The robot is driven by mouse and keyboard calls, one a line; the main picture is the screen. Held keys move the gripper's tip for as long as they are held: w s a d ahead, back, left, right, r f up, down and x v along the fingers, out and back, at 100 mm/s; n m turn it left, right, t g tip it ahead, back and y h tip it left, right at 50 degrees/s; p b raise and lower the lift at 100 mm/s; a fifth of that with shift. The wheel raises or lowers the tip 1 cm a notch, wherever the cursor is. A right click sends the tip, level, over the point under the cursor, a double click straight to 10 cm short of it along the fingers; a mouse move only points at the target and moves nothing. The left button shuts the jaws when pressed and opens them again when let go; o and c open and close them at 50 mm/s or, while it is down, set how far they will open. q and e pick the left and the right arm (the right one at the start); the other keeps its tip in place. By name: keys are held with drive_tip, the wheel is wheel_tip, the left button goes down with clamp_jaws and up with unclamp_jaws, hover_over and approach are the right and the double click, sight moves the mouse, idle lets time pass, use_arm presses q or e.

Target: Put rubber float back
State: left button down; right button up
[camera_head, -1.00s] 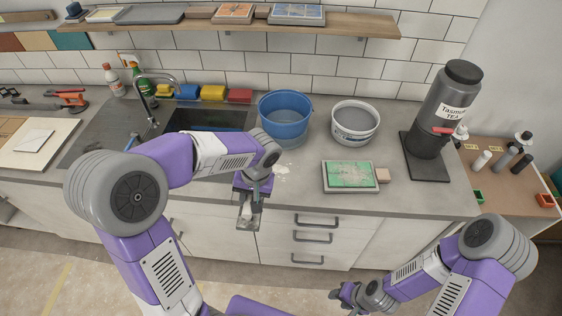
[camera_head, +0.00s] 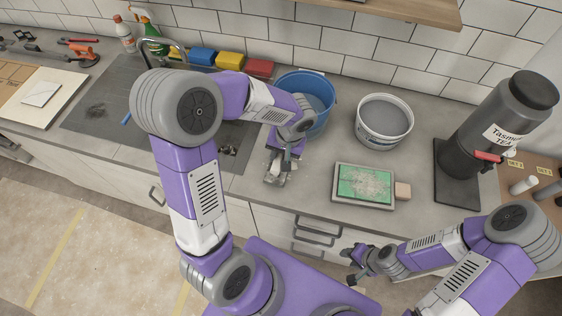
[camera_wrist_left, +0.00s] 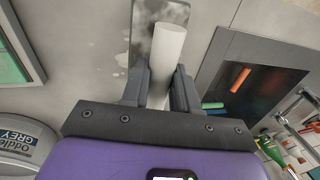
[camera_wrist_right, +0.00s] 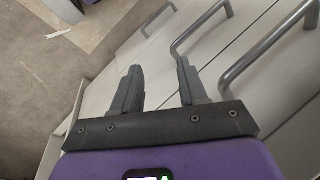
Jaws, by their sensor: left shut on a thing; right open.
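My left gripper (camera_head: 282,163) is shut on the rubber float. In the left wrist view the float's white handle (camera_wrist_left: 168,52) sits between the fingers, and its grey plate (camera_wrist_left: 145,14) has whitish smears. In the head view the float (camera_head: 274,179) is partly hidden by the gripper, over the front part of the counter, below the blue bucket. Whether it touches the counter I cannot tell. My right gripper (camera_head: 352,266) is open and empty in front of the drawers; its spread fingers show in the right wrist view (camera_wrist_right: 160,85).
A blue bucket (camera_head: 319,123) and a grey grout tub (camera_head: 384,122) stand on the counter. The tea canister (camera_head: 497,130) stands farther right. The sink is at left.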

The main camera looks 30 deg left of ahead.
sight(283, 156)
use_arm(q)
drive_tip(key=shift+w+f+b, duration=0.1)
drive_tip(key=shift+f+b, duration=0.2)
drive_tip(key=shift+f, duration=1.7)
drive_tip(key=shift+f, duration=0.1)
drive_tip(key=c, duration=0.8)
unclamp_jaws()
drive_tip(key=shift+c, duration=0.2)
drive_tip(key=shift+r, duration=0.5)
wheel_tip(283, 156, up, 11)
drive_tip(key=d+p, duration=0.2)
drive_tip(key=shift+w+d, duration=0.2)
drive_tip(key=shift+w, duration=0.05)
